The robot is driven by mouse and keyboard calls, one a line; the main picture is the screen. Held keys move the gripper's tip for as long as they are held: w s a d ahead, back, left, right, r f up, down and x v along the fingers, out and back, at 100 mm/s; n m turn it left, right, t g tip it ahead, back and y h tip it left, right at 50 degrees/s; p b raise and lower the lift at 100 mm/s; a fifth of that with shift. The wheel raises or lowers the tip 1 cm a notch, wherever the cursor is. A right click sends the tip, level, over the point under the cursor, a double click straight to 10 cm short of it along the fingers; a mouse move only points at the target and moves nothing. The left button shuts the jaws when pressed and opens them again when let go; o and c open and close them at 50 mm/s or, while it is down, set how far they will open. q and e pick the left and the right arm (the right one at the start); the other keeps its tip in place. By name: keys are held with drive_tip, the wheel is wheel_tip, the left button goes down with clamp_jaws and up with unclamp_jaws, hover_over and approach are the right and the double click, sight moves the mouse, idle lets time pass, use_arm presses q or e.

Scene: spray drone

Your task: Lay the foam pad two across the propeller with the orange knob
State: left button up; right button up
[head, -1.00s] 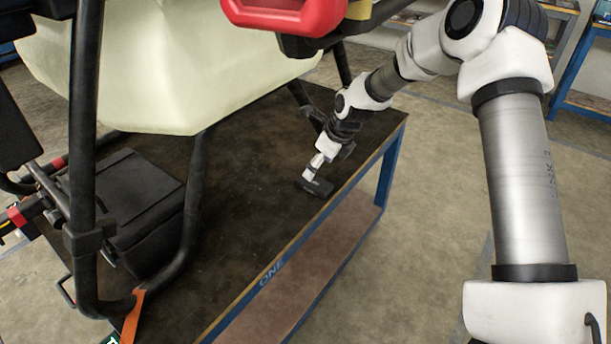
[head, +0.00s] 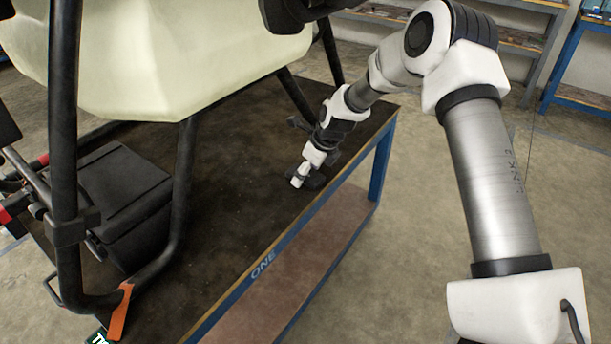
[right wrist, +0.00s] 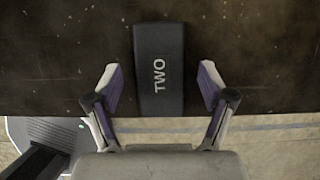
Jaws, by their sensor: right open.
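The foam pad two (right wrist: 159,75) is a dark block marked TWO, lying on the dark table top near its edge. In the right wrist view it sits between the two spread fingers of my right gripper (right wrist: 160,88), with a gap on each side. In the head view my right gripper (head: 299,182) is low over the table and partly covers the pad (head: 316,181). I cannot tell its height above the table. My left gripper is out of view. No propeller with an orange knob shows clearly in these frames.
The drone's pale tank (head: 160,60) and black legs (head: 183,190) stand on the table (head: 225,215) left of my arm. A black box (head: 125,190) sits between the legs. The table between the legs and the pad is bare. Shelves (head: 490,50) stand behind.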

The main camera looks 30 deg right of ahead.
drive_tip(key=shift+f+p, duration=0.2)
drive_tip(key=shift+p, duration=0.1)
idle(0.4)
drive_tip(key=c, duration=0.8)
